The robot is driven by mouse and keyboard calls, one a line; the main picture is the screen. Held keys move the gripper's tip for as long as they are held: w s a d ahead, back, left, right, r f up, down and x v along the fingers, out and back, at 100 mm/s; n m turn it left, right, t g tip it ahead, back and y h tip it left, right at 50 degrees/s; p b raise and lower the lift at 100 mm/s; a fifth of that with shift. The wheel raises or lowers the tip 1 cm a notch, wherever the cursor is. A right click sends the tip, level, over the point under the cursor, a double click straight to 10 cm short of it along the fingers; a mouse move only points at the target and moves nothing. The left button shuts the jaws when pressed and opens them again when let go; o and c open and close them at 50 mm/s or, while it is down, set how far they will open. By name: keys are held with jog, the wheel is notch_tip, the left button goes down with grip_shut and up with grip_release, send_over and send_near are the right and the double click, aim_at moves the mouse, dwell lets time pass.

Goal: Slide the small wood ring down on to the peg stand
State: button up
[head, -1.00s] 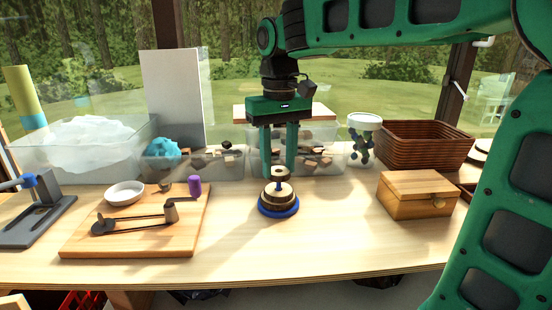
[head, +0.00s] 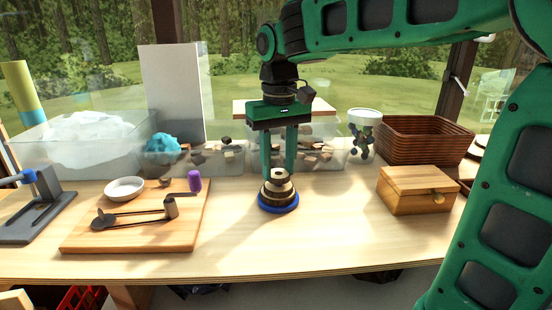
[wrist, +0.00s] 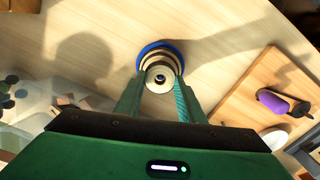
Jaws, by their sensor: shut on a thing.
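The peg stand has a round blue base (head: 279,208) and stands upright near the middle of the table; it also shows in the wrist view (wrist: 152,46). Larger wood rings (head: 278,191) are stacked on it. My gripper (head: 279,175) points straight down over the stand and is shut on the small wood ring (head: 278,174). The ring sits level around the peg, low over the stack, and whether it touches the ring below cannot be told. In the wrist view the small ring (wrist: 160,71) lies between my two fingertips, with a dark centre.
A wooden board (head: 138,238) with a crank and a purple knob is on the left. A wooden box (head: 416,192) is on the right. Clear bins (head: 215,164) stand behind. The table front is clear.

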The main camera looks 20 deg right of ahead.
jog(key=shift+f, duration=0.15)
jog(key=o, duration=1.2)
notch_tip(320, 180, up, 11)
jog(key=shift+f, duration=0.1)
